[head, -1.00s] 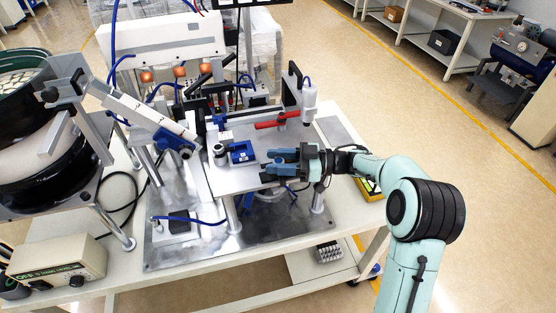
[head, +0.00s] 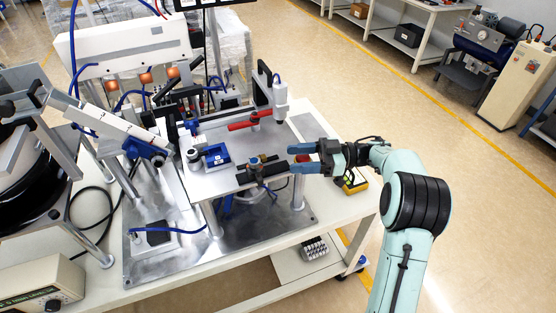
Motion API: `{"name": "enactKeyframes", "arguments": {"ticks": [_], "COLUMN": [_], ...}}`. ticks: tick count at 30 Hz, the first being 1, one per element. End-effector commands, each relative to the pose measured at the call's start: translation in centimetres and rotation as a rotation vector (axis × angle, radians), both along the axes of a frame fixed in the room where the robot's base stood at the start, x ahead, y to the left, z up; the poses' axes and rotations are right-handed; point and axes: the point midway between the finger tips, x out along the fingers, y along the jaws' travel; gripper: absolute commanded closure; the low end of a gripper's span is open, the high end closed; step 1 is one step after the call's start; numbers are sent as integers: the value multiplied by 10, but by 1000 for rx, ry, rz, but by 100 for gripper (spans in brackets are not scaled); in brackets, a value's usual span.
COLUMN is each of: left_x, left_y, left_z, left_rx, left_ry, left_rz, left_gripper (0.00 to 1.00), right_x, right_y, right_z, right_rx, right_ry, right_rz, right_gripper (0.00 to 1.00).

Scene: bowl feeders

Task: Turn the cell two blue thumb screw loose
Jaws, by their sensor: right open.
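My right gripper (head: 298,158) is open, its two blue fingers pointing left at the right edge of the grey fixture plate (head: 225,182). A dark clamp-like part with small brassy knobs (head: 262,167) lies on the plate just left of the fingertips. A small red-orange patch shows between the fingers; I cannot tell what it is. A blue block (head: 216,156) sits further left on the plate. A small blue part (head: 193,127) stands at the plate's back edge. I cannot tell which blue part is the cell two thumb screw. My left gripper is out of view.
A red lever (head: 246,123) and a white cylinder on a post (head: 280,98) stand behind the gripper. A sloping white feeder rail (head: 108,122) and a black bowl (head: 25,165) are at left. A yellow device (head: 354,182) lies on the table at right.

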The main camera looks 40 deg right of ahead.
Motion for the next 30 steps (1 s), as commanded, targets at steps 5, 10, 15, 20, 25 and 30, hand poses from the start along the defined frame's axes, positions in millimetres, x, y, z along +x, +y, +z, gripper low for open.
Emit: {"name": "enactKeyframes", "arguments": {"ticks": [5, 10, 15, 20, 25, 30], "left_x": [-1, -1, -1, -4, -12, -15], "left_y": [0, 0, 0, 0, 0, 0], "left_z": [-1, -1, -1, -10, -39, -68], "left_rx": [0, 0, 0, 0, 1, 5], "left_ry": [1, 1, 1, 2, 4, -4], "left_rz": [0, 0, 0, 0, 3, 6], "left_gripper": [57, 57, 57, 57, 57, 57], "right_x": [-8, -10, -9, -7, -4, -21], "right_y": [-14, -16, -16, -8, 17, 42], "right_z": [0, 0, 0, 5, 25, 34], "right_rx": [-1, -1, -1, -9, -23, -12], "right_ry": [-1, -1, -1, -26, -102, -119], "right_rz": [1, 1, 1, -50, -264, -523], "right_gripper": [42, 42, 43, 43, 43, 43]}}
